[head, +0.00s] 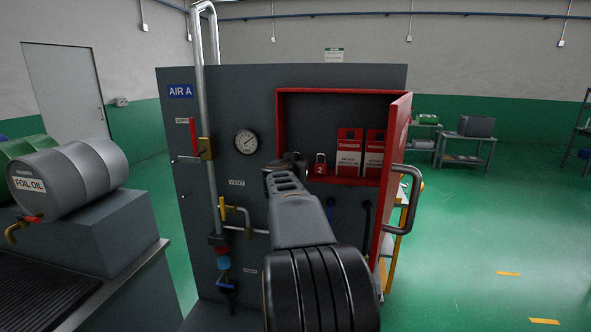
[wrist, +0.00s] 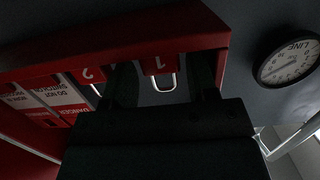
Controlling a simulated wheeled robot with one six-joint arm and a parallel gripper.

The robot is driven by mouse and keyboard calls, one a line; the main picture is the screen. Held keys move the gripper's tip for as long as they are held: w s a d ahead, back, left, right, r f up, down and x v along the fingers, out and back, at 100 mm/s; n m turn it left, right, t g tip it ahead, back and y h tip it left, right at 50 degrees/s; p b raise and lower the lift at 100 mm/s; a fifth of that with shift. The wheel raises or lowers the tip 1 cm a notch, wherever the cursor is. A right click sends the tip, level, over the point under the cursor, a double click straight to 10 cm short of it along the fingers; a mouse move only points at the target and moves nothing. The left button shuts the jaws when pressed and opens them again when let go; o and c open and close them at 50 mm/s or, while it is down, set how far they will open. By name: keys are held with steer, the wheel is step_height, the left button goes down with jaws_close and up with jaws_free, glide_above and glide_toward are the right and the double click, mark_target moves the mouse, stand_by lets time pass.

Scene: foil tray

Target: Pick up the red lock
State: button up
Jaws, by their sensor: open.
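A red lock marked 2 (head: 320,169) stands upright in the open red cabinet in the head view. It also shows in the wrist view (wrist: 90,74). A second red lock marked 1 (wrist: 158,64) shows upside down in the wrist view, with its silver shackle between my fingers. My gripper (wrist: 163,78) is open, one dark finger on each side of lock 1; I cannot tell whether either touches it. In the head view my gripper (head: 287,164) is at the cabinet's left part and lock 1 is hidden behind it.
The red cabinet (head: 340,91) has its door (head: 394,170) swung open on the right, with a grey handle (head: 408,200). Danger tags (head: 349,152) hang right of lock 2. A gauge (head: 246,141) and pipe (head: 205,120) are on the left of the panel.

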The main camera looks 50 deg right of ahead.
steer(key=shift+w+d, duration=0.15)
steer(key=shift+d, duration=0.15)
steer(key=c, duration=0.7)
